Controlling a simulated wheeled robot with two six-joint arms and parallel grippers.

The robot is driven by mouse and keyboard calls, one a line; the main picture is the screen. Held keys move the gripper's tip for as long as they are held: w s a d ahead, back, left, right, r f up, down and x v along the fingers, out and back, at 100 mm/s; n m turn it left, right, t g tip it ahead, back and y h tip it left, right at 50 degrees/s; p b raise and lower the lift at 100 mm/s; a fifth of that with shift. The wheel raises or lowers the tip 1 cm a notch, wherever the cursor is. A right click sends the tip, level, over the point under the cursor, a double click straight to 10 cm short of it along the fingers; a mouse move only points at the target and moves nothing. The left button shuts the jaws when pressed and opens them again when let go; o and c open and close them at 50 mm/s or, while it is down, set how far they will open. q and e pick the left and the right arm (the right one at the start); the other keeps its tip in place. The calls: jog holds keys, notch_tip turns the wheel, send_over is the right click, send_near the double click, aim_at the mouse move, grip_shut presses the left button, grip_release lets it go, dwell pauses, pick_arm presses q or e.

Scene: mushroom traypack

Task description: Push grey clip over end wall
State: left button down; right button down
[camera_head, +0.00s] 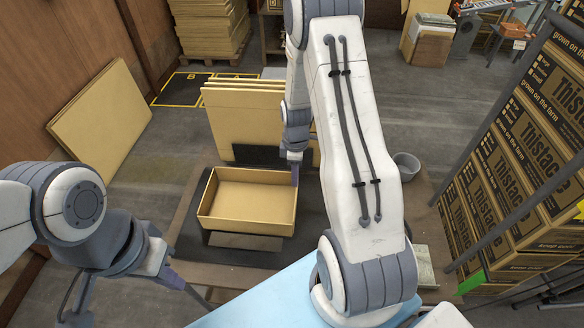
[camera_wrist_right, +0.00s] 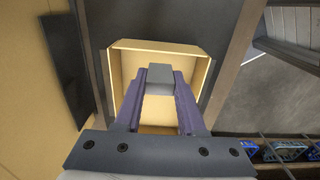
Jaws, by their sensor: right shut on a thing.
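An open, empty cardboard tray (camera_head: 247,226) sits on a dark mat on the table, in the middle of the head view. It also shows in the right wrist view (camera_wrist_right: 205,72). My right gripper (camera_head: 295,182) points down at the tray's right end wall, near the far corner. In the right wrist view its purple fingers are shut on the grey clip (camera_wrist_right: 160,78), which appears in front of the tray. I cannot tell whether the clip touches the wall. The clip is not distinct in the head view. My left gripper (camera_head: 197,292) is at the lower left, away from the tray; its jaw opening is unclear.
Upright cardboard sheets (camera_head: 240,115) stand behind the tray. A grey flat strip (camera_head: 245,241) lies in front of it. A grey bucket (camera_head: 406,166) is to the right, past my right arm. Stacked printed boxes (camera_head: 530,160) stand at the far right. A light-blue surface (camera_head: 255,300) is nearest me.

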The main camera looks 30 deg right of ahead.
jog(key=shift+s+d+f+b, duration=0.1)
jog(key=shift+f+b, duration=1.7)
jog(key=shift+f, duration=0.65)
jog(key=shift+f+b, duration=0.7)
jog(key=shift+f, duration=0.3)
jog(key=shift+f+b, duration=0.75)
jog(key=shift+f, duration=0.45)
dwell(0.6)
grip_release()
dwell(0.5)
jog(key=shift+r, duration=0.1)
jog(key=shift+r+p, duration=3.2)
jog(key=shift+r, duration=0.75)
